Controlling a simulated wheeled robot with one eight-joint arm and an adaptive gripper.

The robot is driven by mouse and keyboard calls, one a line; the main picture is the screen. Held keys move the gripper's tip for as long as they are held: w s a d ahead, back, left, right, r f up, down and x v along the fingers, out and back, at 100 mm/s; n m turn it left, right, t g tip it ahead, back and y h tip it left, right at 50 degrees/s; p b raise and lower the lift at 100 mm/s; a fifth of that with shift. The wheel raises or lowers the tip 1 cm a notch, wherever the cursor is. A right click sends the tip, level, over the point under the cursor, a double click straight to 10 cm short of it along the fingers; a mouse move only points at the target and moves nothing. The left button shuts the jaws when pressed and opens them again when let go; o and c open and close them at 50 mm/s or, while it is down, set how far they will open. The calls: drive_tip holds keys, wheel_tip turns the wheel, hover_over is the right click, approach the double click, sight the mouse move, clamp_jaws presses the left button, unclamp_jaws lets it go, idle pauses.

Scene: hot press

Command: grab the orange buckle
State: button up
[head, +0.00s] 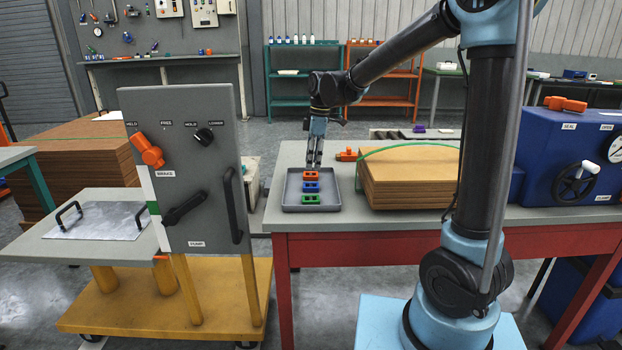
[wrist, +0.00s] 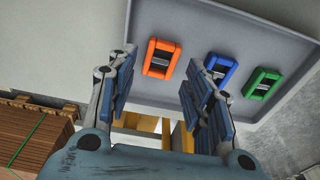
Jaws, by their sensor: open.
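The orange buckle (head: 311,175) lies in a shallow grey tray (head: 290,203), at the far end of a row with a blue buckle (head: 311,187) and a green buckle (head: 311,199). My gripper (head: 314,163) points down just above the orange buckle in the head view. In the wrist view my gripper (wrist: 160,80) is open and empty. There the orange buckle (wrist: 162,58) shows between the two fingers, beyond their tips. The blue buckle (wrist: 220,68) is partly hidden by the right finger, and the green buckle (wrist: 262,83) is farther right.
A stack of brown boards (head: 410,180) with a green strap stands right of the tray. A small orange item (head: 346,155) lies behind it. A grey panel with levers (head: 190,170) stands at the left, and a blue machine (head: 570,150) at the right.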

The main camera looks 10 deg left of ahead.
sight(311, 174)
drive_tip(key=shift+s+a+f, duration=0.1)
drive_tip(key=shift+a+f, duration=0.05)
drive_tip(key=shift+f, duration=0.9)
drive_tip(key=shift+a+f, duration=0.15)
drive_tip(key=shift+f, duration=0.9)
drive_tip(key=c, duration=0.9)
